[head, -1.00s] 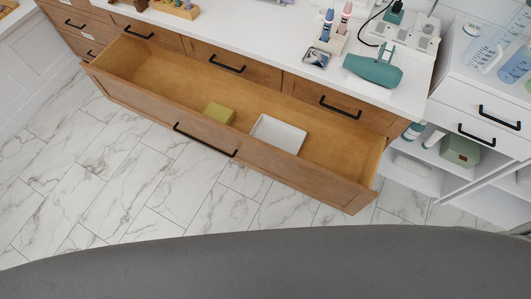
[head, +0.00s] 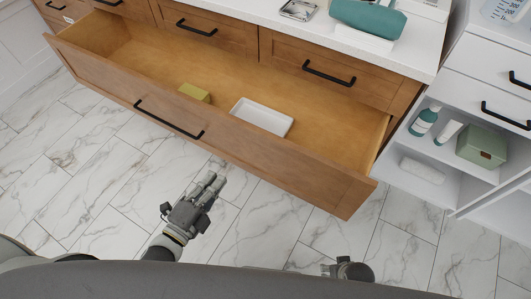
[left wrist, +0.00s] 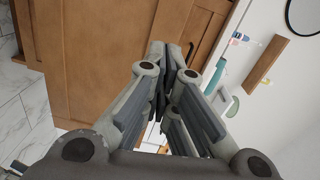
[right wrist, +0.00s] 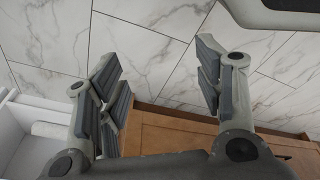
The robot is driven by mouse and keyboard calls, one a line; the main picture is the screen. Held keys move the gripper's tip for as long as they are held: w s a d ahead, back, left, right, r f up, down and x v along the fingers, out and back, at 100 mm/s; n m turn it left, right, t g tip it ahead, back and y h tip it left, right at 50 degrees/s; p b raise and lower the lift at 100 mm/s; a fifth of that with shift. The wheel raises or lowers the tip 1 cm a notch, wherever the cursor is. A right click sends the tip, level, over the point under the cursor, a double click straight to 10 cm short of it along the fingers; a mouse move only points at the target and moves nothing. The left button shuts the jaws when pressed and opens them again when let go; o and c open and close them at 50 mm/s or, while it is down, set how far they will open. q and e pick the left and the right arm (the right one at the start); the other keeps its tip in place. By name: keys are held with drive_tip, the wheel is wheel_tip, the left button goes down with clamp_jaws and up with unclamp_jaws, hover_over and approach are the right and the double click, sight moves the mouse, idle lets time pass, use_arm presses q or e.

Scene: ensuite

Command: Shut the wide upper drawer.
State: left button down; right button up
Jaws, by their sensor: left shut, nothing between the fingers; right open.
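The wide upper drawer (head: 240,135) of the wooden cabinet is pulled far out, with its long black handle (head: 168,119) on the front. Inside it lie a green box (head: 194,92) and a white tray (head: 262,117). My left gripper (head: 215,180) is shut and empty, in front of the drawer and apart from it. The left wrist view shows its fingers together (left wrist: 162,50) before brown wood. My right gripper (head: 348,270) shows only partly at the bottom of the head view. In the right wrist view its fingers are open and empty (right wrist: 165,80), with drawer wood and floor tiles beyond.
Small closed drawers (head: 315,70) line the cabinet above the open drawer. A white shelf unit (head: 450,150) with bottles and a green box stands at the right. A teal item (head: 368,17) lies on the white counter. The marble floor in front is clear.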

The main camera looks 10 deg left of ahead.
use_arm(q)
drive_tip(key=d+r+m, duration=0.1)
drive_tip(key=d+r, duration=0.1)
approach(252, 132)
drive_tip(key=shift+t+h, duration=0.3)
drive_tip(key=shift+h, duration=0.1)
drive_tip(key=x, duration=0.6)
drive_tip(key=shift+w+f+b, duration=0.1)
drive_tip(key=shift+f+b, duration=0.25)
drive_tip(key=shift+w+d, duration=0.15)
drive_tip(key=shift+w, duration=0.35)
use_arm(e)
drive_tip(key=shift+w+d+r, duration=0.2)
drive_tip(key=shift+w+r, duration=0.4)
drive_tip(key=shift+s, duration=0.15)
drive_tip(key=shift+d, duration=0.15)
